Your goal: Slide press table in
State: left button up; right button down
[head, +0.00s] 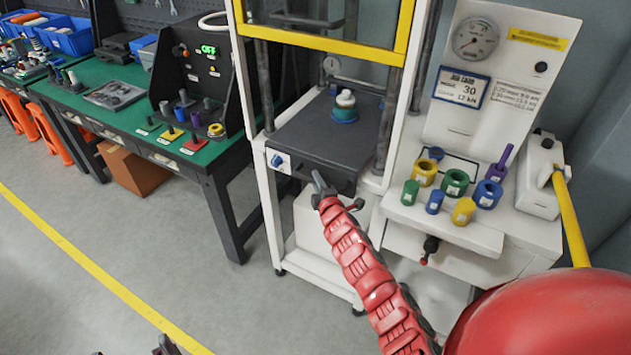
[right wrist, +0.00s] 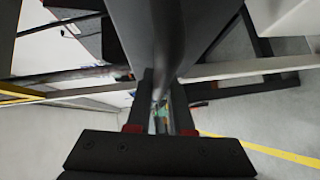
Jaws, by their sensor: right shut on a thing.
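The press table (head: 300,135) is a dark grey slab in the white press frame, its front part standing out toward me. A teal ring with a white stacked piece (head: 345,106) sits on it toward the back. My right gripper (head: 321,186) is at the table's front edge, shut on the dark table handle. In the right wrist view the dark handle bar (right wrist: 168,40) runs between the fingers of the right gripper (right wrist: 160,92). The fingers partly hide the handle in the head view. A dark tip at the bottom left of the head view may be my left gripper (head: 166,346); its jaws are not clear.
A yellow-edged guard (head: 325,43) hangs above the table. To the right, a white bench (head: 470,235) carries coloured rings and a gauge panel (head: 492,75). A green workbench (head: 120,110) stands left. The grey floor in front is clear, with a yellow line.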

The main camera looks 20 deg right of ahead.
jog(key=shift+d+r, duration=0.15)
jog(key=c, duration=1.2)
grip_release()
jog(key=o, duration=0.4)
jog(key=shift+w+d, duration=0.1)
jog(key=shift+w, duration=0.05)
jog(key=shift+s, duration=0.8)
jog(key=s+a+r+b, duration=0.2)
jog(key=s, duration=1.3)
jog(key=shift+s+b, duration=0.3)
